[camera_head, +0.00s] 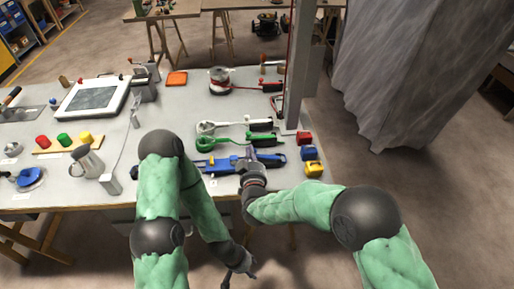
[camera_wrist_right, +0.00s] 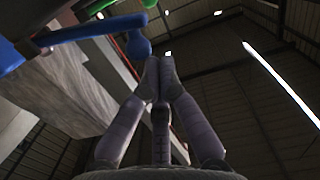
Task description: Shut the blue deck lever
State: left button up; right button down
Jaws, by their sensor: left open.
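The blue deck lever (camera_head: 215,164) lies along the front of the workbench in the head view. My right gripper (camera_head: 251,163) is at its right part and hides some of it. In the right wrist view a blue bar with a rounded end (camera_wrist_right: 138,46) shows just beyond the fingertips. The fingers of the right gripper (camera_wrist_right: 157,72) are together there, with nothing visible between them; whether they touch the blue end I cannot tell. My left gripper (camera_head: 236,276) is open and empty, hanging low in front of the bench.
A green lever (camera_head: 218,144) and a white lever (camera_head: 228,125) lie behind the blue one. Red, blue and yellow blocks (camera_head: 313,169) stand at the bench's right end. A post (camera_head: 299,75) rises behind. A jug (camera_head: 88,163) stands at left.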

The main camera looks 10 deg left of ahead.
jog(key=shift+s+a+f+n, duration=0.15)
jog(key=shift+a+f, duration=0.15)
jog(key=shift+f, duration=0.25)
jog(key=shift+a+f+n, duration=0.15)
jog(key=shift+a+f, duration=0.15)
jog(key=shift+f, duration=0.2)
